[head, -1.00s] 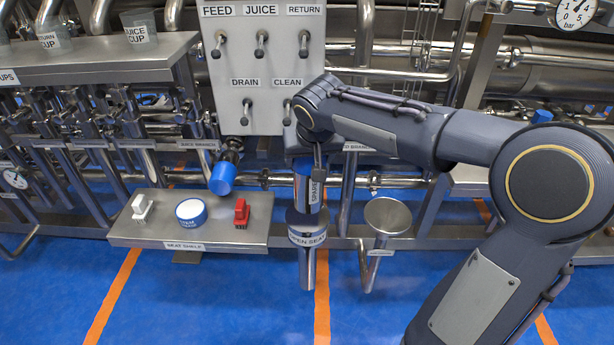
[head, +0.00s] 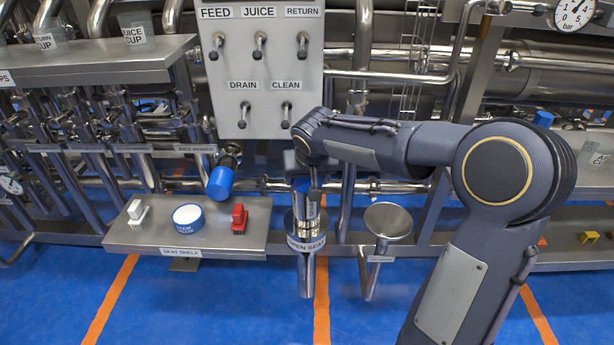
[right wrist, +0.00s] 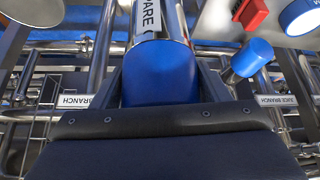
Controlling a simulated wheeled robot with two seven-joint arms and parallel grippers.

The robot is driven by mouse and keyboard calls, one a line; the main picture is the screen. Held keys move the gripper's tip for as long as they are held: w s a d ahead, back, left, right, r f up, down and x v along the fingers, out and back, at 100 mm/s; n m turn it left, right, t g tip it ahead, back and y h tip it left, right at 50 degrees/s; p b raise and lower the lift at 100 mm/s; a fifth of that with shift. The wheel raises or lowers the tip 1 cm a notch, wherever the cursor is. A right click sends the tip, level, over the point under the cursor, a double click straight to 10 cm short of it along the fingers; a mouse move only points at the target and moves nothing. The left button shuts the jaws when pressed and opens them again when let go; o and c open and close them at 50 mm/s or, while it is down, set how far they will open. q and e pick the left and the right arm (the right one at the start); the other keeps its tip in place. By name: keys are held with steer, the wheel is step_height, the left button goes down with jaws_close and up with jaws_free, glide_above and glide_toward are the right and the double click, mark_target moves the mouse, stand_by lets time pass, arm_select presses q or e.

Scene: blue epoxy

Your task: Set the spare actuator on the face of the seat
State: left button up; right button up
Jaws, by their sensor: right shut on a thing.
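The spare actuator (head: 303,207) has a steel body, a blue end and a SPARE label. It stands roughly upright over the open seat (head: 306,270), a steel upright pipe with a label at its top. The actuator's lower end is at the seat's mouth; I cannot tell whether it touches the face. My right gripper (head: 307,185) comes from above and is shut on the actuator. In the right wrist view the blue end (right wrist: 160,78) lies between the fingers of my right gripper (right wrist: 160,62). The seat's face is mostly hidden. My left gripper is not in view.
Left of the seat, the seat shelf (head: 150,238) holds a white brush, a blue-and-white tub (head: 188,216) and a red brush (head: 239,219). A blue-capped actuator (head: 220,183) juts out above the shelf. A round steel funnel-like cup (head: 388,221) stands close to the right.

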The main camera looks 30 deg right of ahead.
steer(key=o, duration=1.8)
steer(key=shift+f, duration=0.1)
steer(key=shift+o, duration=0.2)
steer(key=p+v, duration=0.3)
steer(key=v, duration=0.9)
steer(key=s+a+f+y, duration=0.2)
steer(key=s+a+f, duration=0.1)
steer(key=s, duration=0.4)
steer(key=s+a+f+n+y, duration=0.1)
steer(key=s+a+f+y, duration=0.1)
steer(key=s, duration=0.6)
steer(key=s+a+f+n+y, duration=0.1)
steer(key=s+a+f, duration=0.3)
steer(key=s, duration=0.4)
steer(key=shift+f+y, duration=0.3)
steer(key=shift+y, duration=0.2)
steer(key=shift+s, duration=0.1)
